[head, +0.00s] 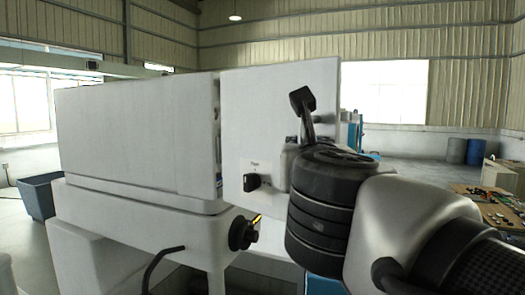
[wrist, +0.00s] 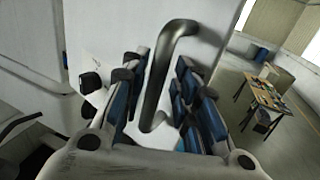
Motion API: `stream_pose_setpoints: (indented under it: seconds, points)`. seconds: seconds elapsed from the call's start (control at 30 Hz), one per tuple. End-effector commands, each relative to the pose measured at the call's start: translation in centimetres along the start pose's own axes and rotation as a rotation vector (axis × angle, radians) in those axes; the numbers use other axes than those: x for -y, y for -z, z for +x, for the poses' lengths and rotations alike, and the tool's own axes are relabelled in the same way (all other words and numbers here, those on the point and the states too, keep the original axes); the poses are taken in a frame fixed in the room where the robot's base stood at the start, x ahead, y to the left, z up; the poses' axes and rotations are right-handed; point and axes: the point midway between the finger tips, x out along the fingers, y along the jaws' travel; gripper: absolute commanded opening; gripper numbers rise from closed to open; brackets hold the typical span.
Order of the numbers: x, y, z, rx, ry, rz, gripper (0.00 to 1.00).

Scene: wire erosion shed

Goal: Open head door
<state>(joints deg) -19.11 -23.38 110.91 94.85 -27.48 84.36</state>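The head door looks like the white panel (head: 262,105) on the front of a white machine; I cannot tell whether it is fully shut. A dark bent bar handle (wrist: 156,88) stands out from the white panel in the wrist view. It also seems to show in the head view (head: 308,122), just above my wrist. My gripper (wrist: 163,72) is open, with its blue-padded fingers on either side of the handle. The bar lies between them, and I see no clear contact. In the head view my wrist hides most of the gripper.
A black knob (head: 251,182) sits under a small label on the panel. A rotary switch (head: 242,233) with a yellow part is below it. A cluttered table (head: 492,208) and blue drums (head: 456,150) stand at right. A dark bin (head: 38,194) is at left.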

Motion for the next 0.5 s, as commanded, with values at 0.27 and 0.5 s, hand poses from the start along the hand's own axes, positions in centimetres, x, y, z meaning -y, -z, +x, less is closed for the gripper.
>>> stream_pose_setpoints:
  seconds: [0.27,0.5]
  points:
    - [-0.1,0.0,0.0,0.001,-0.002,0.001,0.33]
    - [-0.2,-0.2,-1.7,0.004,-0.006,0.003,0.33]
